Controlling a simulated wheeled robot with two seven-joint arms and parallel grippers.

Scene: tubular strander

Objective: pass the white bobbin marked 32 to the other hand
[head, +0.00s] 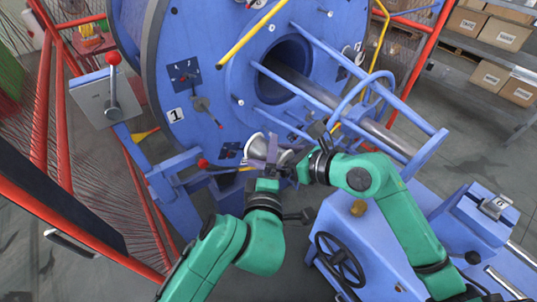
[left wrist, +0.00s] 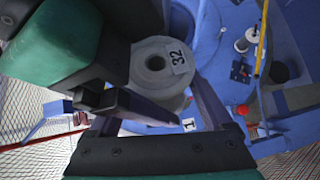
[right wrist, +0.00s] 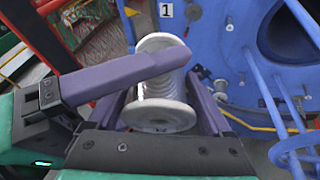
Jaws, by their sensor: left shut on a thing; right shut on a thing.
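The white bobbin (head: 257,147) is held between my two grippers in front of the blue machine. The left wrist view shows its flange with a hole and a tag marked 32 (left wrist: 179,57). In the right wrist view the bobbin (right wrist: 160,95) shows from the side, with a ribbed barrel between two flanges. My right gripper (head: 275,152) is shut on it, its purple fingers across the barrel. My left gripper (head: 267,170) comes from below and is also shut on the bobbin. Its exact contact is partly hidden by its dark fingers in the left wrist view.
The blue strander drum (head: 190,60) marked 1 stands close behind. A lever with a red knob (head: 113,60) is at the left, near red frame bars. Blue rods and a shaft (head: 340,105) run to the right. A black handwheel (head: 340,262) is below.

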